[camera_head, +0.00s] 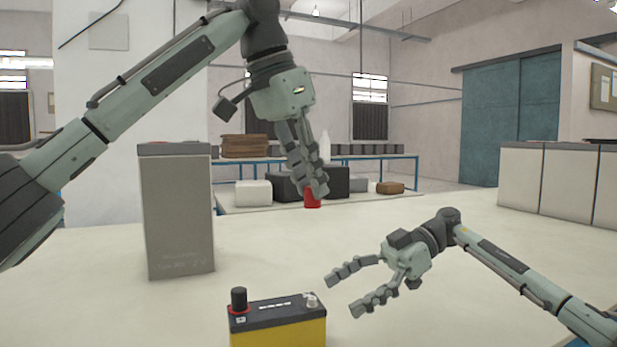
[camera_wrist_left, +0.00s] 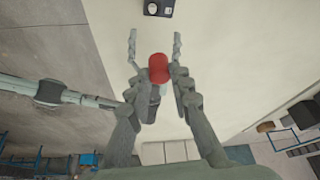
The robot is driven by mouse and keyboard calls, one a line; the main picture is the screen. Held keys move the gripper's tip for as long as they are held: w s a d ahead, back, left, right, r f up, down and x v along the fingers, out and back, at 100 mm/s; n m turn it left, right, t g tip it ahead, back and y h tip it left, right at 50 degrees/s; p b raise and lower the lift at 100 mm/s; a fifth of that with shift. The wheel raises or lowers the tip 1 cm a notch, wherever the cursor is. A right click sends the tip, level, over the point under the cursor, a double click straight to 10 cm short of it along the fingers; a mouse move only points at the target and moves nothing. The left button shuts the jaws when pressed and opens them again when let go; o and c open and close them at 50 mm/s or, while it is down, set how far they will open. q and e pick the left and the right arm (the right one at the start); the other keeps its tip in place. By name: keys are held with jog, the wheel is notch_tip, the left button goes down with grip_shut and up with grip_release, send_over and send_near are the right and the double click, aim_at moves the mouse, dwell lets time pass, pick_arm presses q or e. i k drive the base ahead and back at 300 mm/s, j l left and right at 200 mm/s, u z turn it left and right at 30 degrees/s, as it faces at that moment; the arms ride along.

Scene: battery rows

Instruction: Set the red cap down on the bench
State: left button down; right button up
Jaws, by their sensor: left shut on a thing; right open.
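The red cap (camera_head: 313,199) is between the fingertips of my left gripper (camera_head: 318,188), held up above the bench (camera_head: 270,250). In the left wrist view the red cap (camera_wrist_left: 158,68) sits between the two fingers of the left gripper (camera_wrist_left: 157,75). My right gripper (camera_head: 345,293) is open and empty, low over the bench to the right of the battery. A yellow and black battery (camera_head: 278,335) stands at the front of the bench, with a black cap (camera_head: 239,298) on its left terminal and a bare metal terminal at its right.
A tall grey battery cell (camera_head: 178,215) stands on the bench at the left. Behind the bench, a blue-framed rack (camera_head: 332,172) holds boxes. The middle and right of the bench top are mostly clear.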

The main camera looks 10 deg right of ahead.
aim_at(410, 317)
jog(key=k, duration=1)
